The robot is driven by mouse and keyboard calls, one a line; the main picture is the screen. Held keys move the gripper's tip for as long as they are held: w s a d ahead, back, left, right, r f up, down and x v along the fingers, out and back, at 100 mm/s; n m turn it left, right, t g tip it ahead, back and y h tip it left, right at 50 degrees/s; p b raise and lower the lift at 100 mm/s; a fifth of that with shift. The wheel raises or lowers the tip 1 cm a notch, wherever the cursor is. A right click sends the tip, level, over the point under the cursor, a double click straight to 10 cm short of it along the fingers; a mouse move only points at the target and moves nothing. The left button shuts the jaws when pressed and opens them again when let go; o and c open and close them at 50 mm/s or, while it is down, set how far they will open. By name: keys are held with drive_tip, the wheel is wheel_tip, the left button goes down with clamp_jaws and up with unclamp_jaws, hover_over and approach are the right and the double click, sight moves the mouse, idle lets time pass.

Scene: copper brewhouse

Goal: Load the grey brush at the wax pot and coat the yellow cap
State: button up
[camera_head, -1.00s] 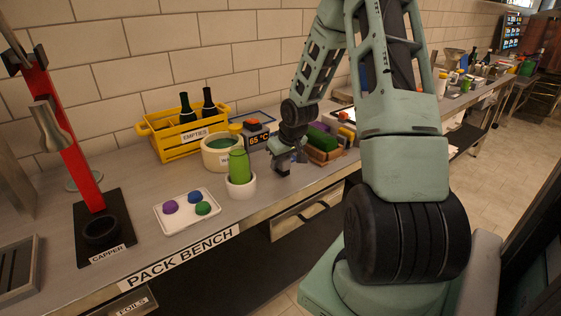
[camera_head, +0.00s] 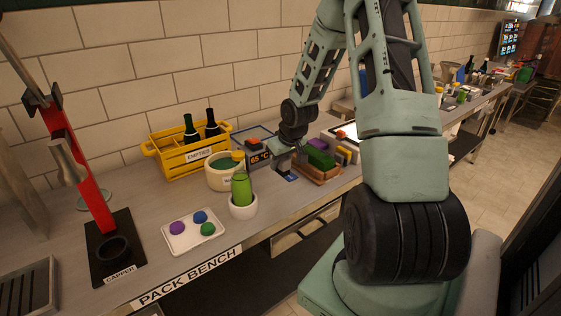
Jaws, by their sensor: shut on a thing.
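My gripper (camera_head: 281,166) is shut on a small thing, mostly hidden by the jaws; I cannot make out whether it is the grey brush. It is low over the bench, between the temperature display and the wooden tray. The cream wax pot (camera_head: 223,176), with green inside, stands to its left, apart from it. A small yellow round thing (camera_head: 238,156), perhaps the yellow cap, shows at the pot's back right edge; what it rests on is hidden. A green bottle (camera_head: 241,187) stands upright in a white cup (camera_head: 242,208) in front of the pot.
The display (camera_head: 260,157) reads 65 °C. A wooden tray (camera_head: 320,178) holds coloured blocks, right of my gripper. A yellow crate (camera_head: 187,160) holds dark bottles. A white tray (camera_head: 180,242) bears purple, blue and green caps. The red capper (camera_head: 78,165) stands at left.

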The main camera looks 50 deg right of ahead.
idle(0.4)
drive_tip(key=shift+f+b, duration=2.65)
drive_tip(key=shift+f, duration=1.15)
drive_tip(key=o, duration=1.2)
drive_tip(key=shift+c, duration=0.2)
drive_tip(key=shift+r+p, duration=0.45)
drive_tip(key=shift+p, duration=0.15)
clamp_jaws()
